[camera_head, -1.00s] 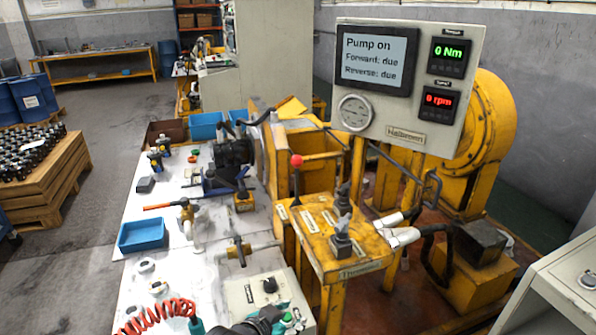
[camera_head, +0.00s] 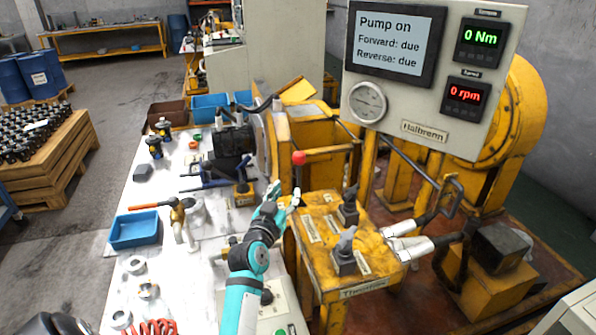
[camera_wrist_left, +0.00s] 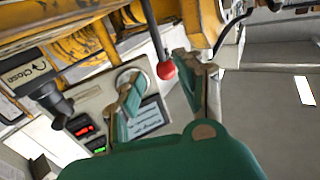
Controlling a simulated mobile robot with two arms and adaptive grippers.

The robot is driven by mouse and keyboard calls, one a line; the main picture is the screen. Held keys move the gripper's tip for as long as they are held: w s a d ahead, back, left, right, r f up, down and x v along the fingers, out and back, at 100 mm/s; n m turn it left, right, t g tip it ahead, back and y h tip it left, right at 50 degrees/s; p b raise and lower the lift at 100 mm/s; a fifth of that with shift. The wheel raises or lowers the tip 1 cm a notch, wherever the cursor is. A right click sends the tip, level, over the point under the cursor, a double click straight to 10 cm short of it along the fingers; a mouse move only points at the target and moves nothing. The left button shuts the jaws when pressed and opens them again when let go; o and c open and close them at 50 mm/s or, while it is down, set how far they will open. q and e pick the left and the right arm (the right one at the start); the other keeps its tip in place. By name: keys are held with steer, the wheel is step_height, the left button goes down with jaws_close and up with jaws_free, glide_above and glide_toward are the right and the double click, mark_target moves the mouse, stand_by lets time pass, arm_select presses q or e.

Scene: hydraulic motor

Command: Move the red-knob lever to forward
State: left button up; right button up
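The red-knob lever (camera_head: 299,158) stands about upright at the rear left of the yellow control stand (camera_head: 325,235). My left gripper (camera_head: 287,198) is just below the knob in the head view, beside the lever's rod. In the left wrist view the red knob (camera_wrist_left: 166,70) shows between the two spread green-and-tan fingers of my left gripper (camera_wrist_left: 165,85), which is open. I cannot tell whether a finger touches the rod. The display (camera_head: 395,42) reads "Pump on", "Forward: due", "Reverse: due".
Two dark-handled levers (camera_head: 348,208) stand on the same stand, right of the red one. The panel's readouts (camera_head: 465,97) show 0 Nm and 0 rpm. A white bench (camera_head: 205,260) with a blue tray (camera_head: 135,229) and fittings lies left. Grey-ended hoses (camera_head: 410,247) are at right.

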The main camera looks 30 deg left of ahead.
mark_target(298, 172)
arm_select(q)
steer(key=x, duration=0.9)
steer(key=shift+w+f, duration=0.15)
steer(key=shift+w, duration=0.3)
steer(key=shift+w+a, duration=0.2)
steer(key=shift+w, duration=0.2)
jaws_close()
arm_select(e)
steer(key=shift+w+a+r, duration=0.15)
steer(key=shift+w, duration=0.3)
steer(key=shift+w+a+r, duration=0.1)
steer(key=shift+w, duration=0.3)
steer(key=shift+w, duration=0.1)
